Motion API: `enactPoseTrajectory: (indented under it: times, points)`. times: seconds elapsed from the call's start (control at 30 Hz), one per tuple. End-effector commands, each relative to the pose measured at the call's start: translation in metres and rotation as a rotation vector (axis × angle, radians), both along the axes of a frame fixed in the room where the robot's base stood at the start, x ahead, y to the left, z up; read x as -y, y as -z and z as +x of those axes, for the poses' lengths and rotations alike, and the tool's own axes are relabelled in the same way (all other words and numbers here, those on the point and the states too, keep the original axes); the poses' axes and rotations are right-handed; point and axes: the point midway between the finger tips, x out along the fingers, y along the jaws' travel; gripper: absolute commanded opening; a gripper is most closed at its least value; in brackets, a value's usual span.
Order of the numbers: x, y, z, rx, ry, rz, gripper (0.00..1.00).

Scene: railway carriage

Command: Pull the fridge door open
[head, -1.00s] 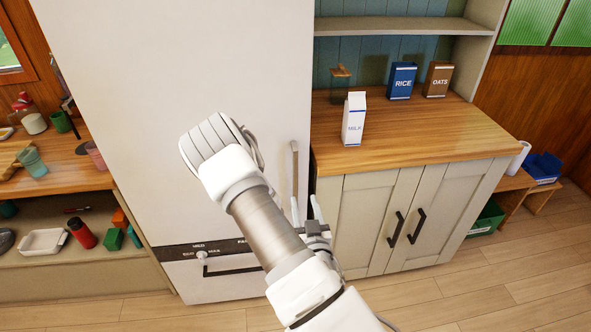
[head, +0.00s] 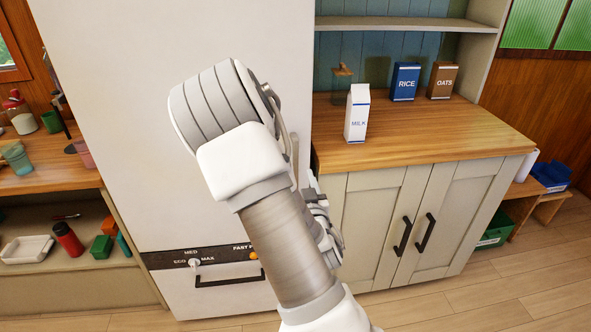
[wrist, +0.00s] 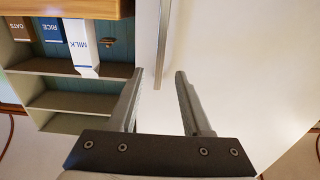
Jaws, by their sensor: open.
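The tall white fridge door (head: 110,130) fills the left middle of the head view and looks shut. Its slim upright handle (wrist: 163,45) is near the door's right edge; in the head view my arm hides most of it. My gripper (wrist: 158,75) is open and empty in the wrist view. The handle lies ahead of the gap between the two fingers, its near end close to the fingertips. I cannot tell whether it is touched.
A cabinet (head: 390,220) with a wooden top (head: 430,130) stands right of the fridge, bearing a milk carton (head: 357,113), rice box (head: 405,82) and oats box (head: 442,80). A lower drawer with a dark handle (head: 230,281) is below the door. Open floor lies in front.

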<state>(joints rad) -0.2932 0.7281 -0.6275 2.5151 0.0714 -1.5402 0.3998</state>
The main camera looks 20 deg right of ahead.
Motion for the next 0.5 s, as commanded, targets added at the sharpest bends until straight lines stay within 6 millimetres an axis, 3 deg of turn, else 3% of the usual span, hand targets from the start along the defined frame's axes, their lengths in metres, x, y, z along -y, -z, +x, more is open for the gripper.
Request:
enactPoseTrajectory:
  times: [0.3,0.5]
  points:
    - [0.016,0.0,0.057,-0.001,-0.001,-0.002,0.49]
    - [0.022,0.0,0.078,0.0,-0.001,0.0,0.49]
